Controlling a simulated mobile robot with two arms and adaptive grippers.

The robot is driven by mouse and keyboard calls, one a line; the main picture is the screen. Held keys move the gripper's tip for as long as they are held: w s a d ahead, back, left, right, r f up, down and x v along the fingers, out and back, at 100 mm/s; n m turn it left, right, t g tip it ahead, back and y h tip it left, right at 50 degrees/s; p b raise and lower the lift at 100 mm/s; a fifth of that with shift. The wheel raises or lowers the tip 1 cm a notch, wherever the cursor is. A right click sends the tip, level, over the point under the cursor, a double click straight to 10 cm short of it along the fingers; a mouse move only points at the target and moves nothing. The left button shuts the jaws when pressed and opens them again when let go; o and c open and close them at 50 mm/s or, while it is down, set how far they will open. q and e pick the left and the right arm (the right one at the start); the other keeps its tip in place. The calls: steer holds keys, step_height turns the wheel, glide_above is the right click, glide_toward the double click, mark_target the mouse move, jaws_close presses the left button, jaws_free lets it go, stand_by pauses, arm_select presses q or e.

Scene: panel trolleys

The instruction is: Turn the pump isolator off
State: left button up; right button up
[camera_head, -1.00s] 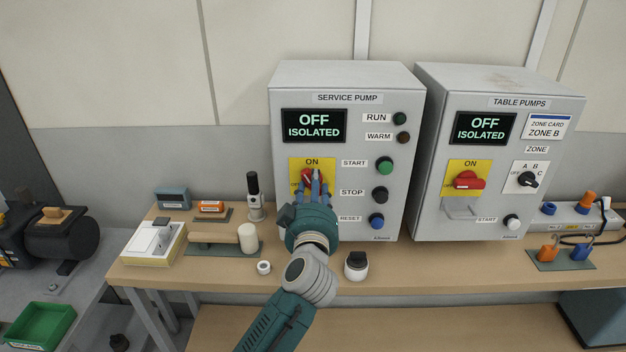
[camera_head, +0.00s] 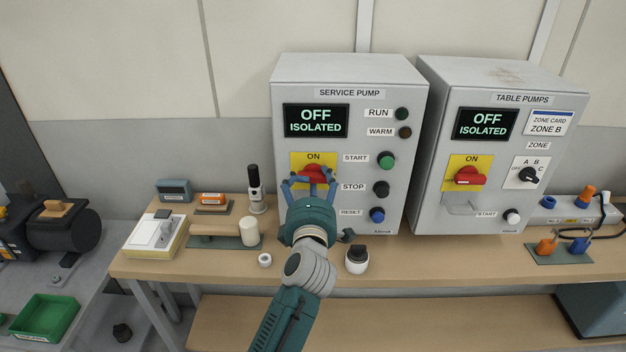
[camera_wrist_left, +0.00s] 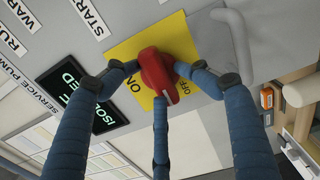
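The service pump box (camera_head: 347,138) stands upright on the bench, and its screen (camera_head: 316,120) reads OFF ISOLATED. Its red isolator knob (camera_head: 315,171) sits on a yellow plate (camera_head: 329,159) marked ON at the top. My left gripper (camera_head: 310,184) is in front of the knob, with its blue fingers spread. In the left wrist view the knob (camera_wrist_left: 157,76) lies between the open fingertips (camera_wrist_left: 162,78), and ON and OFF labels show on the plate. My fingers partly hide the knob in the head view. My right gripper is not in view.
The table pumps box (camera_head: 495,150), also reading OFF ISOLATED, stands to the right with its own red knob (camera_head: 469,176). A white jar with a dark top (camera_head: 357,261) and a small white ring (camera_head: 265,260) are near my arm. Buttons line the service box's right side.

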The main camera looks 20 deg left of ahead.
arm_select(q)
steer(key=shift+s, duration=0.1)
steer(key=shift+s+d+p, duration=0.2)
steer(key=shift+s+p, duration=0.05)
steer(key=shift+p, duration=0.05)
steer(key=p+v, duration=0.2)
steer(key=v, duration=0.4)
